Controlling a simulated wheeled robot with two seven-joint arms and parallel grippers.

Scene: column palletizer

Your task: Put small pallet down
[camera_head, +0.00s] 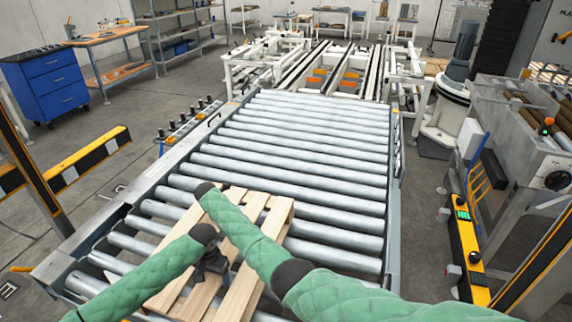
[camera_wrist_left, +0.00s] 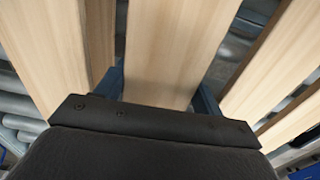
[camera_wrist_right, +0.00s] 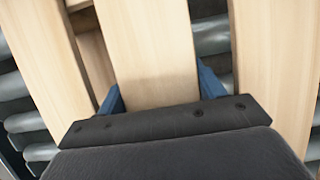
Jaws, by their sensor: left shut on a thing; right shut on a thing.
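The small wooden pallet (camera_head: 258,210) is over the near left part of the roller conveyor, turned at an angle to the rollers. Whether it touches the rollers cannot be told. My left gripper (camera_head: 212,272) is at its near part, and the left wrist view shows its blue fingers around one slat (camera_wrist_left: 172,50). My right arm crosses over the pallet, and its gripper is hidden behind the sleeve in the head view. In the right wrist view my right gripper (camera_wrist_right: 160,90) has its blue fingers on both sides of a slat (camera_wrist_right: 148,45).
The roller conveyor (camera_head: 300,150) is bare beyond and right of the pallet. A yellow control post (camera_head: 465,235) stands to the right. A black-and-yellow barrier (camera_head: 90,155) and a blue drawer cabinet (camera_head: 45,85) are to the left. Conveyor rails (camera_head: 345,75) run at the back.

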